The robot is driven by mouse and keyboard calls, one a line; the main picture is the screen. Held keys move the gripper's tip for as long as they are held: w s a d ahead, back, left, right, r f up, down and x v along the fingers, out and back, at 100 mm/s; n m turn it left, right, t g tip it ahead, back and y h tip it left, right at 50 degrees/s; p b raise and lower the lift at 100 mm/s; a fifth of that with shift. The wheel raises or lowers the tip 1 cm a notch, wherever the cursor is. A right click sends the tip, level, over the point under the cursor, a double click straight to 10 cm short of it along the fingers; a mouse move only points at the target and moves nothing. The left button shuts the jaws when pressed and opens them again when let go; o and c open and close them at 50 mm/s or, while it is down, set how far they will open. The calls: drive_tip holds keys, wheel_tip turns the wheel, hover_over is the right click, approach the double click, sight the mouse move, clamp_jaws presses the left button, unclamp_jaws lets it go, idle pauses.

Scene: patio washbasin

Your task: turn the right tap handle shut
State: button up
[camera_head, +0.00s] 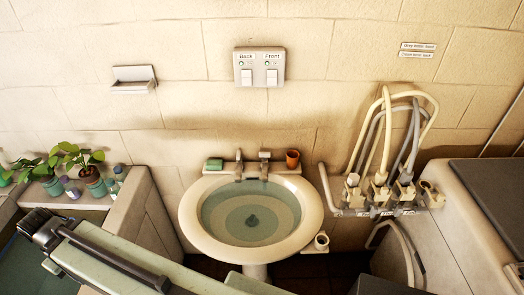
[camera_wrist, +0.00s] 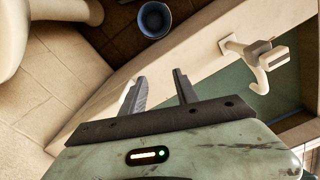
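The white washbasin (camera_head: 190,205) stands against the wall in the head view, with greenish water in it. Two taps stand side by side at its back rim, a left tap (camera_head: 239,164) and a right tap (camera_head: 264,164). The right tap's handle (camera_head: 264,154) is small here, and its exact turn is hard to tell. My gripper (camera_wrist: 157,82) shows in the wrist view, with its two dark fingers apart and nothing between them. It is away from the basin taps. I cannot make out its fingertips in the head view.
A green soap bar (camera_head: 214,164) and an orange cup (camera_head: 292,158) flank the taps. Valves with hoses (camera_head: 380,190) stand right of the basin; potted plants (camera_head: 90,172) stand left. The wrist view shows a blue bucket (camera_wrist: 154,19) and a pale spout (camera_wrist: 262,67) over a trough.

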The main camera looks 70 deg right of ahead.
drive_tip(key=shift+o, duration=1.2)
drive_tip(key=w+d+r+n+t+y, duration=0.15)
drive_tip(key=w+d+n+y, duration=0.25)
drive_tip(key=w+d+n, duration=0.4)
drive_tip(key=s+d+r+t+y, duration=0.1)
drive_tip(key=s+d+r+t, duration=0.15)
drive_tip(key=d, duration=1.15)
drive_tip(key=s+d+r+t, duration=0.1)
drive_tip(key=s+d+t, duration=0.15)
drive_tip(key=d, duration=1.15)
drive_tip(key=r+m+t+h, duration=0.1)
drive_tip(key=m+t+h, duration=0.3)
drive_tip(key=m, duration=0.5)
hover_over(266, 153)
drive_tip(key=s, duration=0.6)
drive_tip(key=g+h, duration=0.1)
drive_tip(key=g, duration=0.1)
drive_tip(key=shift+t, duration=0.25)
drive_tip(key=b+x, duration=0.6)
drive_tip(key=x, duration=0.1)
drive_tip(key=shift+w+a+f, duration=0.1)
drive_tip(key=shift+w+f, duration=0.1)
drive_tip(key=shift+w, duration=0.1)
drive_tip(key=shift+r, duration=0.1)
